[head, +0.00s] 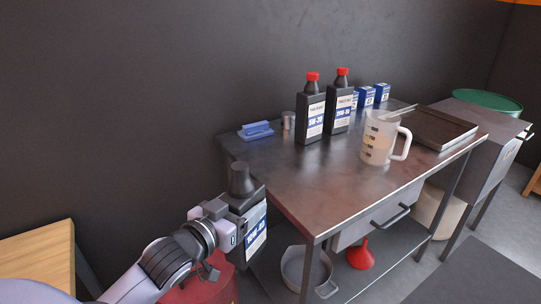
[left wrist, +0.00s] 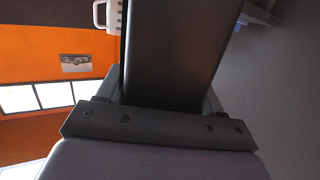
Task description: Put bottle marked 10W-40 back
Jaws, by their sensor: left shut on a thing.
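A black bottle with a black cap (head: 258,236) is held upright, slightly tilted, off the bench's near left corner. Its white and blue label is turned partly away and seems to read 10W-40. My left gripper (head: 232,217) is shut on the bottle's body; the fingers are partly hidden. In the left wrist view the bottle's dark body (left wrist: 170,50) rises between the fingers (left wrist: 160,112). Two black bottles with red caps stand on the bench (head: 290,185): one marked 5W-30 (head: 310,112), one that seems marked 20W-50 (head: 339,105). My right gripper is not in view.
A clear measuring jug (head: 380,140), blue boxes (head: 367,97), a blue holder (head: 256,130), a small metal cup (head: 288,121) and a dark tray (head: 440,128) stand on the bench. The bench's front left is clear. A pot (head: 306,270) and red funnel (head: 359,254) sit below.

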